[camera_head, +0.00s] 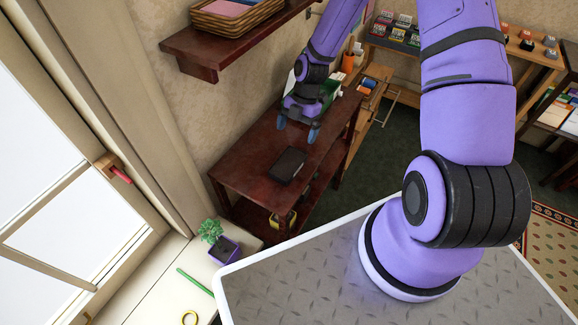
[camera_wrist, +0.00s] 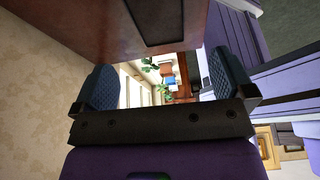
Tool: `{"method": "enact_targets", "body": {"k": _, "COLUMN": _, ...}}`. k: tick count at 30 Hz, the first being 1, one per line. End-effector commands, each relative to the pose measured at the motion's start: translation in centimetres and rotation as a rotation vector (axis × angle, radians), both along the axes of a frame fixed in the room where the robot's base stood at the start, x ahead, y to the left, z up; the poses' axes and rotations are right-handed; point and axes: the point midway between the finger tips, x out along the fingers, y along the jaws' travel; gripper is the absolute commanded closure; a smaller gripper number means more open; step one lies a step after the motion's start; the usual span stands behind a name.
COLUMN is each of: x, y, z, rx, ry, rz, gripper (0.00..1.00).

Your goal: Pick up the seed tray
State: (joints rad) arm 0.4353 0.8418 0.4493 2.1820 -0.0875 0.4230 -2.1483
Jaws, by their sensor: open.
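A dark, flat, rectangular tray (camera_head: 288,164), which looks like the seed tray, lies on the reddish-brown wooden table (camera_head: 240,165) below the wall shelf. My gripper (camera_head: 297,128) is over the far part of the table, beyond the tray in the head view, with its blue-tipped fingers spread apart and apart from the tray. In the wrist view the two dark fingers stand wide apart with nothing held between them (camera_wrist: 162,82). A dark rectangle on a brown surface shows at the top of the wrist view; I cannot tell for certain that it is the tray.
A green and white item (camera_head: 329,88) stands behind my gripper. The wall shelf (camera_head: 205,50) with a wicker basket (camera_head: 232,14) overhangs at the upper left. A potted plant (camera_head: 215,238) stands on the windowsill. The tabletop around the tray is mostly clear.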

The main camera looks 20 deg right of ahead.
Motion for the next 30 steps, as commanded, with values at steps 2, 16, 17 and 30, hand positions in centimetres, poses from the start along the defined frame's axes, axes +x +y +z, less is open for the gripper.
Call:
{"method": "enact_targets", "body": {"k": 2, "x": -0.1, "y": 0.2, "z": -0.6, "rx": 0.011, "ry": 0.0, "rz": 0.012, "gripper": 0.0}}
{"method": "enact_targets", "body": {"k": 16, "x": -1.2, "y": 1.9, "z": -5.6, "rx": 0.012, "ry": -0.002, "rz": 0.016, "gripper": 0.0}}
{"method": "enact_targets", "body": {"k": 17, "x": -1.2, "y": 1.9, "z": -5.7, "rx": 0.012, "ry": -0.002, "rz": 0.016, "gripper": 0.0}}
{"method": "enact_targets", "body": {"k": 30, "x": -2.1, "y": 3.6, "z": -10.2, "rx": 0.013, "ry": -0.001, "rz": 0.016, "gripper": 0.0}}
